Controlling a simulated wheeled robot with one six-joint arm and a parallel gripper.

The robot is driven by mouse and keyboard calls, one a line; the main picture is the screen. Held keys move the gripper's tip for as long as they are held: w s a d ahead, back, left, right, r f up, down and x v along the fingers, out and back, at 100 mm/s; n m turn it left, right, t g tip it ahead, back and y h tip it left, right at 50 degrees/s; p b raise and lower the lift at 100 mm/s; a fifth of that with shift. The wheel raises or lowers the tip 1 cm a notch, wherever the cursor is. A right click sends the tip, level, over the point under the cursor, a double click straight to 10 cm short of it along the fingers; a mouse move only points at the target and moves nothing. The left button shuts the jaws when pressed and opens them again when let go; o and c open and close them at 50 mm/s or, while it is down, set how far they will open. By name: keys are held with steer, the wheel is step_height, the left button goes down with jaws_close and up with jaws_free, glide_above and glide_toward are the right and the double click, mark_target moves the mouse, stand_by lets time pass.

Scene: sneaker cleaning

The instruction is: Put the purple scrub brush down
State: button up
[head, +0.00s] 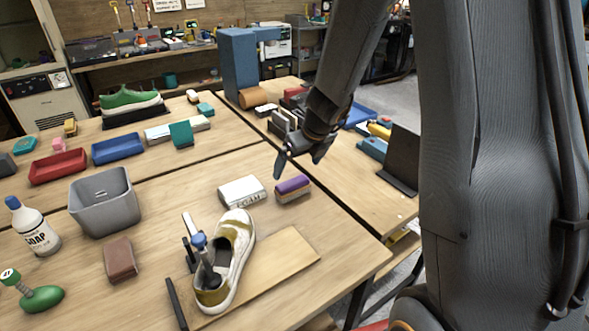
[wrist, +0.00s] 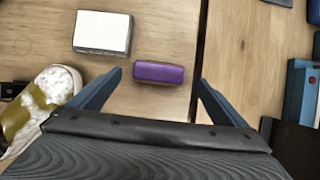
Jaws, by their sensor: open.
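The purple scrub brush (head: 293,188) rests on the wooden table, just right of the white foam block (head: 242,191). It has a purple top and a tan lower part in the head view. In the wrist view, the purple brush (wrist: 159,73) lies beyond and between the two spread fingers. My gripper (head: 299,165) is open and empty, above the brush and apart from it. In the wrist view, my open gripper (wrist: 160,88) shows both blue fingers.
A white and yellow sneaker (head: 237,250) sits on a wooden board (head: 292,252). A grey bin (head: 104,203), soap bottle (head: 34,228) and brown block (head: 120,259) stand to the left. A dark upright panel (head: 401,158) is on the right table. A seam runs right of the brush.

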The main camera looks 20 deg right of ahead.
steer(key=s+r+n+g, duration=0.1)
steer(key=s+r+n, duration=0.1)
steer(key=s+n, duration=0.9)
steer(key=s+a+r+n+g+h, duration=0.1)
steer(key=s+r+n+g, duration=0.1)
steer(key=s+n, duration=0.9)
steer(key=n, duration=1)
steer(key=shift+s+r+n+h, duration=0.15)
steer(key=shift+r+n+h, duration=0.15)
step_height(320, 180, down, 3)
steer(key=shift+r+g+b, duration=0.1)
steer(key=shift+g+b, duration=0.2)
steer(key=shift+b, duration=0.85)
